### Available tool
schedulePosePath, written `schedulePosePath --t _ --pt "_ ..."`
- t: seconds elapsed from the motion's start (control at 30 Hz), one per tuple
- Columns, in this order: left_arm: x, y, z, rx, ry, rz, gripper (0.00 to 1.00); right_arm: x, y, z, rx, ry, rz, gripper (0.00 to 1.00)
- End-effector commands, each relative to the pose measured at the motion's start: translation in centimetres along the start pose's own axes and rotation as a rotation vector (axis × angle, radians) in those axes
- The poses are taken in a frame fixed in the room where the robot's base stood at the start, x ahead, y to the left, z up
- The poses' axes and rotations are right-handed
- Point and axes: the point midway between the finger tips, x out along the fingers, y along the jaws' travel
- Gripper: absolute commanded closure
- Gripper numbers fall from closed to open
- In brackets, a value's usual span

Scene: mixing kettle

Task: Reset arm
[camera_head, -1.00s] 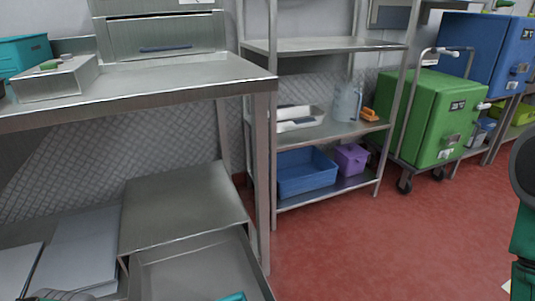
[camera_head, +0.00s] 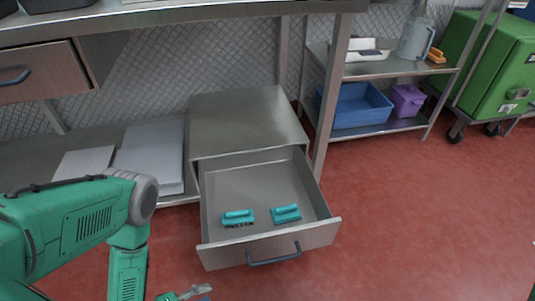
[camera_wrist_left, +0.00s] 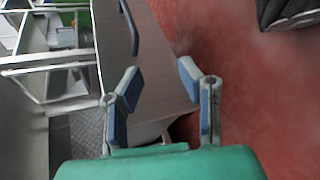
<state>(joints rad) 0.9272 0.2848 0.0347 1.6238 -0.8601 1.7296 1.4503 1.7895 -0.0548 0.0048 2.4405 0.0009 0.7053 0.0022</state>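My left arm comes in from the left in the head view. My left gripper (camera_head: 190,294) shows only in part at the bottom edge, in front of the open drawer (camera_head: 222,254). In the left wrist view the gripper (camera_wrist_left: 165,92) has its two blue-padded fingers spread apart with nothing between them. The drawer's front panel and dark handle (camera_wrist_left: 130,28) lie beyond the fingers there. My right gripper is not in view.
A steel table stands above, with a closed drawer (camera_head: 40,72) at left. A shelf holds a blue bin (camera_head: 358,106) and purple box (camera_head: 407,99).

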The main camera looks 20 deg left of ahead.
Motion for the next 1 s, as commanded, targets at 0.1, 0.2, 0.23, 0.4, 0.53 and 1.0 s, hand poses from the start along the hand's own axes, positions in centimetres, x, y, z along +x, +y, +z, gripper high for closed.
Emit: schedulePosePath --t 0.1,0.2,0.23,0.4,0.53,1.0 --pt "1.9 1.1 0.3 0.118 0.025 -0.080 0.68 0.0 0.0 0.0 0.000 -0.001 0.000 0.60" --pt "3.1 2.0 0.7 0.239 0.039 -0.173 0.68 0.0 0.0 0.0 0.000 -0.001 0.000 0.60" --pt "3.4 2.3 0.8 0.280 0.043 -0.206 0.68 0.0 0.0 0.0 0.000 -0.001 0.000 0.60" --pt "3.8 4.8 1.9 0.585 0.011 -0.468 0.68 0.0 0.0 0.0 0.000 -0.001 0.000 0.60" --pt "1.4 6.9 2.8 0.824 -0.076 -0.703 0.68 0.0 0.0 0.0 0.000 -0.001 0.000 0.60" --pt "-9.9 13.6 5.5 1.180 -0.396 -1.158 0.68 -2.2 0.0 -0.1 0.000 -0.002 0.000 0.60"
